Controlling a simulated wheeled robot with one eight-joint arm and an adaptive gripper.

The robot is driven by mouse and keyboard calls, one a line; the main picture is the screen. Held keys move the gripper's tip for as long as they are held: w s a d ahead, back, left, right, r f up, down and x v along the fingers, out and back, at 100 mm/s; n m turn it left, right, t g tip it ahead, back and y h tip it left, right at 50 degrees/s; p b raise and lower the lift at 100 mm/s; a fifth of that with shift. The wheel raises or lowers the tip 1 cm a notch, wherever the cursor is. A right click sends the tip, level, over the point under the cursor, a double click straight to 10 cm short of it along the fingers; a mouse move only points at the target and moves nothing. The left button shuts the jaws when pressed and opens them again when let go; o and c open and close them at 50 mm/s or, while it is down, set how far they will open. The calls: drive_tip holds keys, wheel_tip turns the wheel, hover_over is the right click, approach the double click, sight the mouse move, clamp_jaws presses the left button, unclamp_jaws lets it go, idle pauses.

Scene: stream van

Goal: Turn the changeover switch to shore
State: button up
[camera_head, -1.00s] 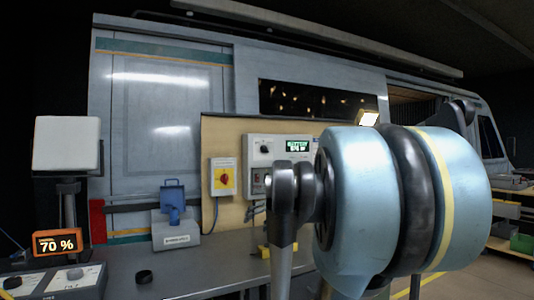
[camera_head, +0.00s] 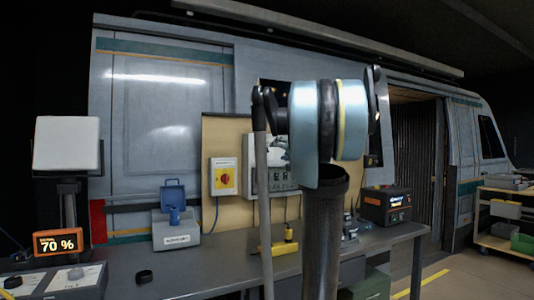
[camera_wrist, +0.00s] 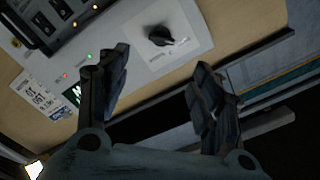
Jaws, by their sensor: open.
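A black rotary knob (camera_wrist: 165,36) on a pale grey panel (camera_wrist: 190,62) appears to be the changeover switch. In the wrist view its pointer end lies toward the right; the small markings beside it are unreadable. My gripper (camera_wrist: 158,82) is open and empty, with one finger either side of the view below the knob and apart from it. In the head view the panel (camera_head: 249,175) is mostly covered by my arm, so the knob and gripper cannot be made out there. A partly hidden green display (camera_wrist: 72,96) sits beside the left finger.
The bench (camera_head: 215,262) holds a blue-lidded case (camera_head: 176,236), a yellow tool (camera_head: 277,246) and a black box (camera_head: 386,206). The wrist view shows status lights and a label (camera_wrist: 40,100).

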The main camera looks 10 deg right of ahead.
sight(267, 149)
drive_tip(key=x, duration=1.3)
drive_tip(key=shift+w+a+f, duration=0.1)
drive_tip(key=shift+w, duration=0.05)
drive_tip(key=c, duration=1.1)
